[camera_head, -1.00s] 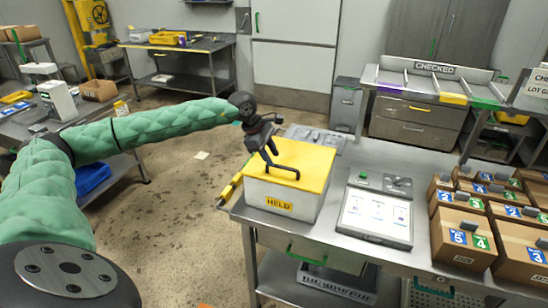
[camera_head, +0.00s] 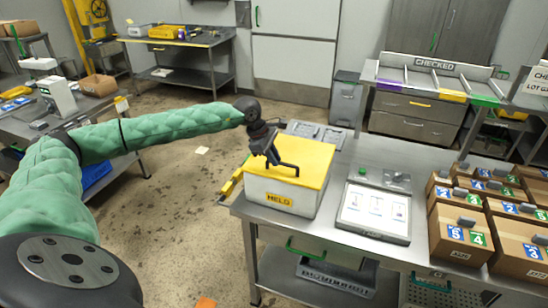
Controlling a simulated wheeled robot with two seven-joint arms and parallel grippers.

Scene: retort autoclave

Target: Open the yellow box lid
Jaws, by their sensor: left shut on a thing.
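The yellow box is a white box (camera_head: 272,198) with a flat yellow lid (camera_head: 312,160) and a yellow HELD label on its front. It stands on the left part of the steel table. The lid lies flat on the box, with no gap visible. A black bar handle (camera_head: 288,166) rises from the lid. My left gripper (camera_head: 273,160) reaches in from the left and is shut on the handle's left end. The fingers partly hide that end. My right gripper is not in view.
A panel with a white display (camera_head: 375,208) lies to the box's right. Several cardboard cartons (camera_head: 460,238) stand at the table's right end. A yellow item (camera_head: 230,185) is at the table's left edge.

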